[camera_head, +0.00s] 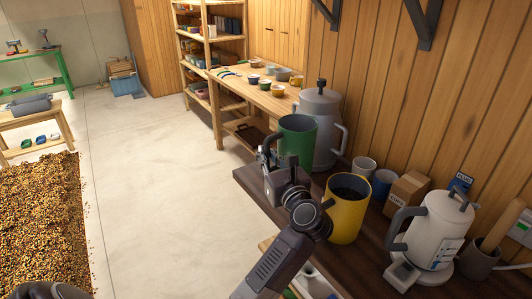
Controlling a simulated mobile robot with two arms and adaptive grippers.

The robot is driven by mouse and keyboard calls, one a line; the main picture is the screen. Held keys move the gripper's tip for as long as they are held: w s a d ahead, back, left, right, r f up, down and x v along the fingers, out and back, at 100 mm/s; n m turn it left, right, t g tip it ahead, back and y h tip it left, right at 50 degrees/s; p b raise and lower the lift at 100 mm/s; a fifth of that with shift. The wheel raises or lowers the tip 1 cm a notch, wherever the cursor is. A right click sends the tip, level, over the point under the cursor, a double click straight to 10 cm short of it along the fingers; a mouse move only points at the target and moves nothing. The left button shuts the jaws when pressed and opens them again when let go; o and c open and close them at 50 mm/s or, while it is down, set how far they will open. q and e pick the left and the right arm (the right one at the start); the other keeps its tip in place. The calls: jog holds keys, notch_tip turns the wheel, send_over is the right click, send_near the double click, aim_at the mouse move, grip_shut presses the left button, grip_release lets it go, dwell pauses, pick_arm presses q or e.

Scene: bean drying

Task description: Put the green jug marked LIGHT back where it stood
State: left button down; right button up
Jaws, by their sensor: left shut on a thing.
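The green jug (303,143) is upright near the far left end of the dark counter (254,186), just in front of a large grey lidded pot (325,107). No LIGHT mark shows on the side I see. My left gripper (272,160) is shut on the green jug at its left side. The gripper and wrist cover part of the jug's lower side, and I cannot tell whether its base touches the counter. A yellow jug (345,220) with dark contents stands nearer on the counter. My right gripper is not in view.
Cups (363,167), a cardboard box (408,190) and a white kettle-like machine (436,232) stand along the counter to the right. A wooden table (232,88) with small bowls is behind. Beans (42,215) lie spread at left. The floor between is clear.

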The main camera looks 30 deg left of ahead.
pick_arm(q)
jog(key=shift+w, duration=0.15)
notch_tip(320, 180, down, 6)
jog(key=b, duration=0.5)
jog(key=shift+w+b, duration=0.15)
jog(key=shift+b, duration=0.15)
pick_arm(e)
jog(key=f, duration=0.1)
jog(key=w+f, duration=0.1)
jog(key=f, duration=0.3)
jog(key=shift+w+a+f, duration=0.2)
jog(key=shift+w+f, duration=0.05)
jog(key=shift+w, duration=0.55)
